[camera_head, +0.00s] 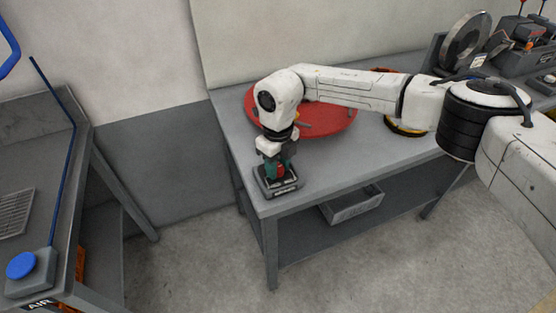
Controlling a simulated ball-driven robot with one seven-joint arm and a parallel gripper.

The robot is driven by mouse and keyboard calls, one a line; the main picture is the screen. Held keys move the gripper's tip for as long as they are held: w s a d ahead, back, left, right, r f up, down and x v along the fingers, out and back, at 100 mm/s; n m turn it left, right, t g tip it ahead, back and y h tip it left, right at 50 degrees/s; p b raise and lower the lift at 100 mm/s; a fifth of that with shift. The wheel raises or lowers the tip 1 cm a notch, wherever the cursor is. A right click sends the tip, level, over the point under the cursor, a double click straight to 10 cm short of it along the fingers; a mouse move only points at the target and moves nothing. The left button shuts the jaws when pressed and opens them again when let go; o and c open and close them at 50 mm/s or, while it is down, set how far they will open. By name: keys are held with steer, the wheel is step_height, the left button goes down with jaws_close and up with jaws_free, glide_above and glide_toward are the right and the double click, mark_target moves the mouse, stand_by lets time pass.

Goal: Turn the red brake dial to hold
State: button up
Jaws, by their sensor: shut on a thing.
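The red brake dial (281,172) sits on a small dark box (278,190) at the front left corner of the grey workbench. My gripper (273,165) points down over the box from above, with its jaws shut on the dial. The jaws and a green part beside the dial partly hide it. I cannot read the markings on the box or tell which way the dial points.
A large red disc (335,122) lies on the grey workbench (225,123) behind my arm. A grey bin (352,204) sits on the lower shelf. A metal reel (464,42) stands back right. Another bench with a blue knob (21,265) stands left, across a floor gap.

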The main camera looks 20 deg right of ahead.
mark_target(278, 167)
steer(key=shift+r+m+p, duration=0.1)
steer(key=shift+m+p, duration=0.4)
steer(key=shift+m, duration=0.5)
steer(key=shift+w, duration=0.1)
steer(key=o, duration=1)
steer(key=shift+o, duration=0.2)
step_height(278, 167, up, 11)
steer(key=b, duration=0.1)
steer(key=shift+f, duration=0.2)
